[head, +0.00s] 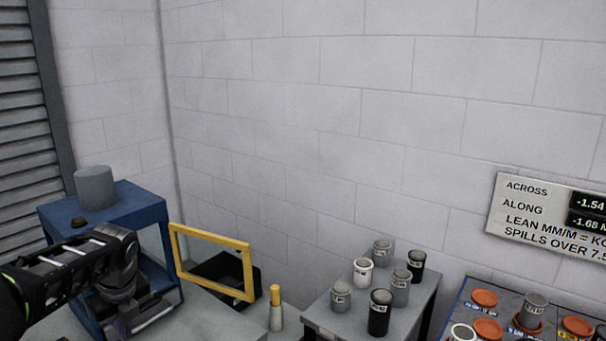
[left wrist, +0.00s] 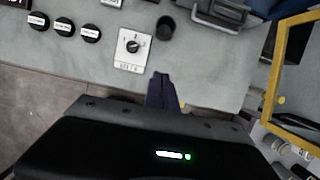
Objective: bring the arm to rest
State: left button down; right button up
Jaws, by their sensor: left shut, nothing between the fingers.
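My left arm (head: 85,262) comes in from the left in the head view, in front of a blue stand (head: 135,198). In the left wrist view my left gripper (left wrist: 163,80) is shut, its dark fingers together with nothing between them. The fingers appear over a grey worktop (left wrist: 90,65), near a white plate with a dial (left wrist: 132,48). The height of the fingers above the worktop is hard to tell. My right gripper is not in view.
A grey cylinder (head: 95,188) stands on the blue stand. A yellow frame (head: 213,238) stands upright beside a black bin (head: 215,270). A yellow-topped bottle (head: 276,309) stands near. Several cans stand on a grey table (head: 346,278). A dark cup (left wrist: 165,27) is near the dial plate.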

pick_arm(q)
jog(key=w+d+f+n+t+h, duration=0.25)
jog(key=w+d+f+n, duration=0.25)
jog(key=w+d+n, duration=0.3)
jog(key=s+d+f+n+t+h, duration=0.1)
jog(key=s+d+f+n+h, duration=0.3)
jog(key=d+f+n, duration=0.75)
jog(key=s+d+f+n+g, duration=0.1)
jog(key=s+d+f+n, duration=0.1)
jog(key=s+d+f, duration=0.2)
jog(key=s+d+f+n+g, duration=0.2)
jog(key=s+d+f, duration=0.2)
jog(key=s+f, duration=0.6)
jog(key=s+d+f+n+g, duration=0.2)
jog(key=s+d+f, duration=0.3)
jog(key=s, duration=1.1)
notch_tip(320, 180, down, 2)
jog(key=shift+f+n, duration=0.2)
jog(key=shift+n, duration=0.25)
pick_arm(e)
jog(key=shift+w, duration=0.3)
pick_arm(q)
jog(key=shift+h, duration=0.25)
